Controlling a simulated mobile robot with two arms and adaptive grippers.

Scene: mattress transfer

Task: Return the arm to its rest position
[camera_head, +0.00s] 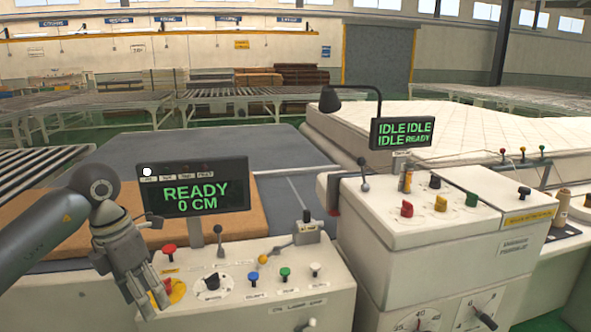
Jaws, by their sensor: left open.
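My left gripper (143,292) is in the lower left of the head view, at the end of my grey arm coming in from the left. Its fingers point down, apart and empty, in front of the left edge of a white control console (252,303). Part of a yellow-based red button (176,289) shows just beside the fingers. The console's screen (195,190) reads "READY 0 CM" and stands right of my wrist. My right gripper is not in view.
A second white console (440,215) with levers and an "IDLE IDLE IDLE READY" screen (403,133) stands at right. A white quilted mattress (455,125) lies behind it. A brown slab (285,208) lies behind the left console. Roller conveyors (35,165) stand at left.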

